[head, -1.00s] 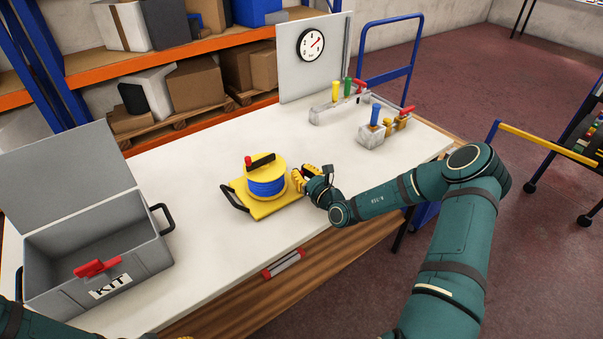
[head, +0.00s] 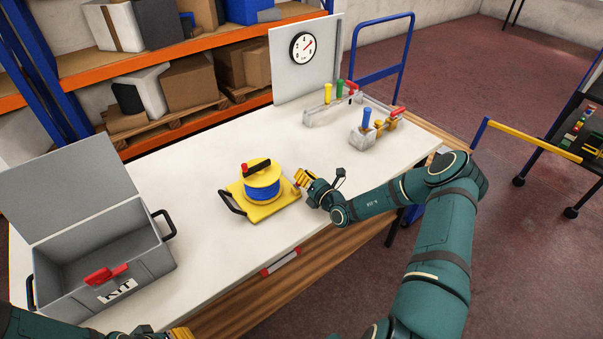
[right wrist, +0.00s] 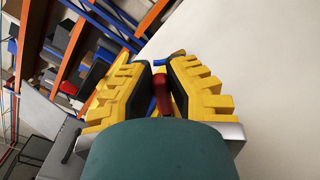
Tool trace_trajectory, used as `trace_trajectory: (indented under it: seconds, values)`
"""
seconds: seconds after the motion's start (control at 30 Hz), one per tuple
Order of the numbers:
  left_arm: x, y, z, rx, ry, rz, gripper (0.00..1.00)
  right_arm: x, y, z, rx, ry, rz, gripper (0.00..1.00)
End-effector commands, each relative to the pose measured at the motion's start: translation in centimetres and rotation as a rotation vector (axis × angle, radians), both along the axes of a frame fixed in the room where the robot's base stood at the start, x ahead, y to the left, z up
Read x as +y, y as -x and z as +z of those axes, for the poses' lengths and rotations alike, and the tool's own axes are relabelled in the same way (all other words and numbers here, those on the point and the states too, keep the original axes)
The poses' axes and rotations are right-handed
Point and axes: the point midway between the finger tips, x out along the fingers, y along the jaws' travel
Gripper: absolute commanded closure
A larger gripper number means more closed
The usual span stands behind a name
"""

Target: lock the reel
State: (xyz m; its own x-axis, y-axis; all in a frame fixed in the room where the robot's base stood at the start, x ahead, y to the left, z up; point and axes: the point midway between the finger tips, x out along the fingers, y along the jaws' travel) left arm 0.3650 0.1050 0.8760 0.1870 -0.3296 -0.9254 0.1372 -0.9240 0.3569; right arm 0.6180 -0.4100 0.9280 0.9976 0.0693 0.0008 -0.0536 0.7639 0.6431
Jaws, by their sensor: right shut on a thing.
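The reel (head: 263,188) stands upright near the middle of the table, with a yellow top, blue wound cord and a yellow base with a black handle (head: 232,204) at its left. A black crank with a red knob (head: 244,168) lies across its top. My right gripper (head: 301,183) is at the reel's right side. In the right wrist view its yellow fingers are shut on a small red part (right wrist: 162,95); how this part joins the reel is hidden. My left gripper (head: 180,335) barely shows at the bottom edge, its fingertips cut off.
A grey open KIT box (head: 150,262) with a red latch stands at the left. A panel with a gauge (head: 303,48) and two fixtures with coloured handles (head: 362,138) stand at the back right. The white table (head: 150,190) is clear around the reel. Shelves are behind.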

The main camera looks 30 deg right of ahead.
Motion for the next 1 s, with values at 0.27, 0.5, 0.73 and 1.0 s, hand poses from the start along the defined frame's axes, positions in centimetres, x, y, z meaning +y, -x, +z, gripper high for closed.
trace_trajectory:
  seconds: [0.27, 0.5, 0.73, 1.0]
  values:
    - [0.03, 0.03, 0.45, 0.000, 0.001, 0.000, 0.61, -0.51, -0.02, -0.51, 0.010, -0.137, -0.001, 1.00]
    - [0.04, 0.03, 0.54, 0.000, 0.001, 0.001, 0.61, -0.65, -0.01, -0.71, 0.014, -0.183, 0.000, 1.00]
    - [0.04, 0.03, 0.54, 0.000, 0.001, 0.001, 0.61, -0.66, -0.01, -0.75, 0.015, -0.190, -0.001, 1.00]
    - [0.05, 0.02, 0.54, 0.000, 0.001, 0.001, 0.61, -0.66, -0.01, -0.75, 0.015, -0.189, -0.001, 0.57]
